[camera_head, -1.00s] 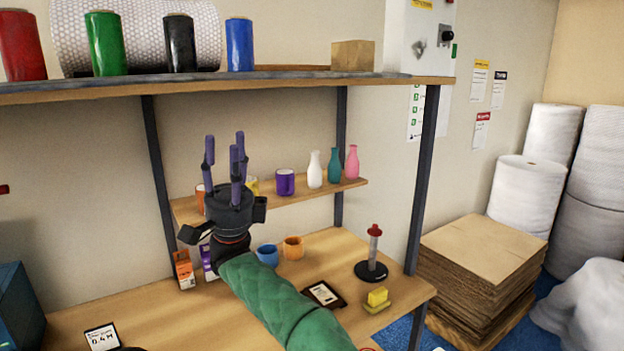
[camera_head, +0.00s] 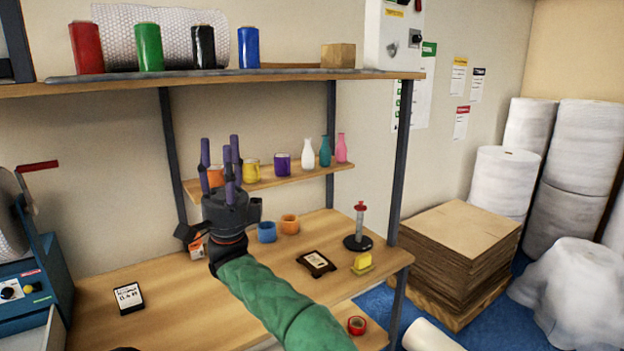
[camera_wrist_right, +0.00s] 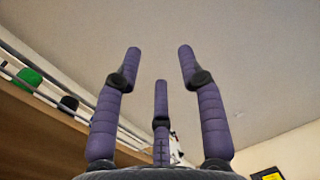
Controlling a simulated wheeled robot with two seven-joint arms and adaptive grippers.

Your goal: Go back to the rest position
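My right gripper (camera_head: 222,165) is raised in front of the shelving, its purple fingers pointing up. In the right wrist view its three fingers (camera_wrist_right: 157,85) stand spread apart with nothing between them, against the ceiling. In the head view it overlaps the left end of the small shelf and hides part of an orange mug (camera_head: 215,176).
The workbench (camera_head: 180,290) holds a blue mug (camera_head: 267,232), an orange mug (camera_head: 289,224), a scale (camera_head: 316,263) and a yellow sponge (camera_head: 362,262). The small shelf (camera_head: 262,180) carries bottles and mugs. A blue machine (camera_head: 30,290) stands left; stacked cardboard (camera_head: 460,250) stands right.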

